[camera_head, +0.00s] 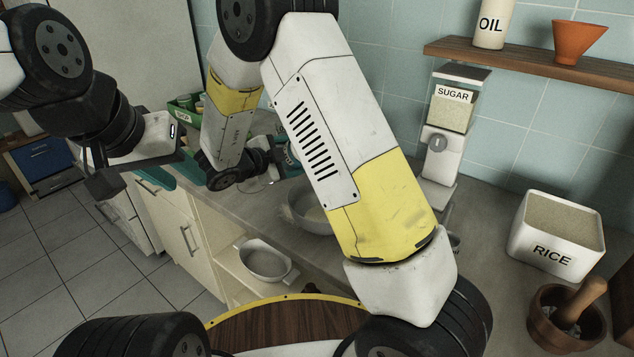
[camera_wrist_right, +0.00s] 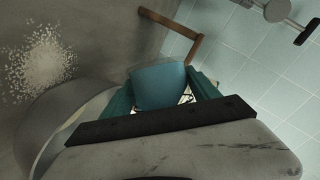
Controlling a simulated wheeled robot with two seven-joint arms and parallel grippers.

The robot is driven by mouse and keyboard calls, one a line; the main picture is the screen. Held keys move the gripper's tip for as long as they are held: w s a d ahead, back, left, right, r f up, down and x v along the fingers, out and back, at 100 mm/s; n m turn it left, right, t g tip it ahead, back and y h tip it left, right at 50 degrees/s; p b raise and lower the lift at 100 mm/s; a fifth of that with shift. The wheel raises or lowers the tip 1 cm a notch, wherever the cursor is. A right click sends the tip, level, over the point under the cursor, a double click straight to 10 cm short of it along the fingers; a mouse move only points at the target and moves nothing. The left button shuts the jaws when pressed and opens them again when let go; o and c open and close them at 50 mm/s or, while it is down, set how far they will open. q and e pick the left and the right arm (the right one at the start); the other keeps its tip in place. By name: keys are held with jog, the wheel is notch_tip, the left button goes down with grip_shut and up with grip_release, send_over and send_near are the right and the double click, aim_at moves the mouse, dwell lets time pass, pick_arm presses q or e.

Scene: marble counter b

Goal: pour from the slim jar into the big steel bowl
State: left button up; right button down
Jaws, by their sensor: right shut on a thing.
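The slim jar (camera_wrist_right: 158,86) shows as a blue-teal body between the teal fingers of my right gripper (camera_wrist_right: 160,98) in the right wrist view. That gripper is shut on it; the jar's mouth is not clear to see. The big steel bowl (camera_head: 305,211) stands on the counter in the head view, partly behind my right arm, with something pale inside. Its curved rim seems to show at lower left in the right wrist view (camera_wrist_right: 62,100). My left gripper (camera_head: 101,172) is off the counter at the left, apart from these things; its finger gap is unclear.
Pale grains (camera_wrist_right: 40,66) lie scattered on the grey surface beside the bowl. A sugar dispenser (camera_head: 441,150), a rice box (camera_head: 553,252) and a mortar (camera_head: 560,325) stand to the right. A green crate (camera_head: 181,116) is at the back. A pan (camera_head: 265,262) sits on the lower shelf.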

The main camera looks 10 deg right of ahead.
jog(key=shift+w+a+m+t+p, duration=0.1)
jog(key=shift+m+t+p, duration=0.1)
jog(key=shift+m+t, duration=0.35)
jog(key=shift+w+a+m+t+p, duration=0.1)
jog(key=shift+m+t+p, duration=0.15)
jog(key=shift+m, duration=0.5)
dwell(3.4)
jog(key=shift+n+g, duration=0.3)
jog(key=shift+n, duration=0.2)
jog(key=shift+s+d+n+g, duration=0.25)
jog(key=shift+n+g, duration=0.45)
jog(key=shift+n, duration=0.3)
jog(key=shift+r+n+g+h, duration=0.3)
jog(key=shift+r+n, duration=0.05)
jog(key=shift+n, duration=0.15)
jog(key=n, duration=0.1)
jog(key=g, duration=0.1)
jog(key=w+n, duration=0.1)
jog(key=shift+a+f+n+g+h+b, duration=0.25)
jog(key=shift+f+n+g+h+b, duration=0.05)
jog(key=shift+g+h+b, duration=0.1)
jog(key=shift+w+f+n+g+h, duration=0.1)
jog(key=shift+f+n+g+h, duration=0.1)
jog(key=shift+n+g+h, duration=0.3)
jog(key=shift+w+f+n+g+h, duration=0.1)
jog(key=shift+f+n+g, duration=0.1)
jog(key=shift+n, duration=0.5)
